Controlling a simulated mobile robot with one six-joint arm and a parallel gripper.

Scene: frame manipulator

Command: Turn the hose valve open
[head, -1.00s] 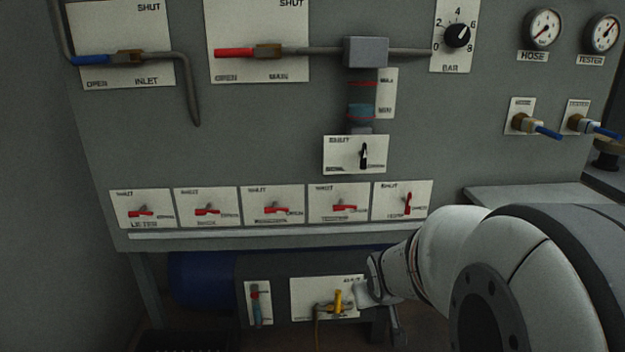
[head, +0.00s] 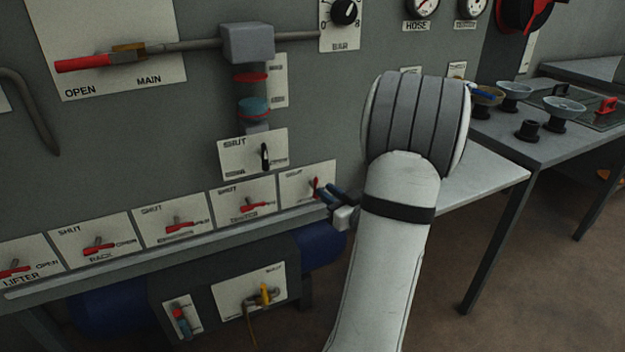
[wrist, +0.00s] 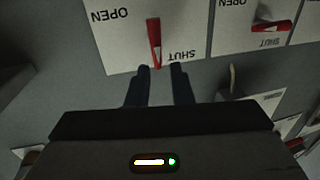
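The last plate on the right of the lower row bears a red lever valve (head: 315,187). Its name is too small to read. Its lever stands roughly upright, on the SHUT side, and shows upside down in the wrist view (wrist: 155,40). My gripper (head: 328,194) is right in front of this plate. In the wrist view its two dark fingers (wrist: 160,75) are apart, with the lever's free end at the gap between their tips. I cannot tell whether either finger touches it. A gauge (head: 422,6) marked HOSE is at the upper right; my arm hides the panel below it.
The neighbouring red levers (head: 252,208) lie sideways. A black-handled selector (head: 265,156) sits above the row, and a ledge (head: 200,240) runs below it. A yellow-handled valve (head: 264,294) is low down. A table (head: 500,172) with bowls stands at the right.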

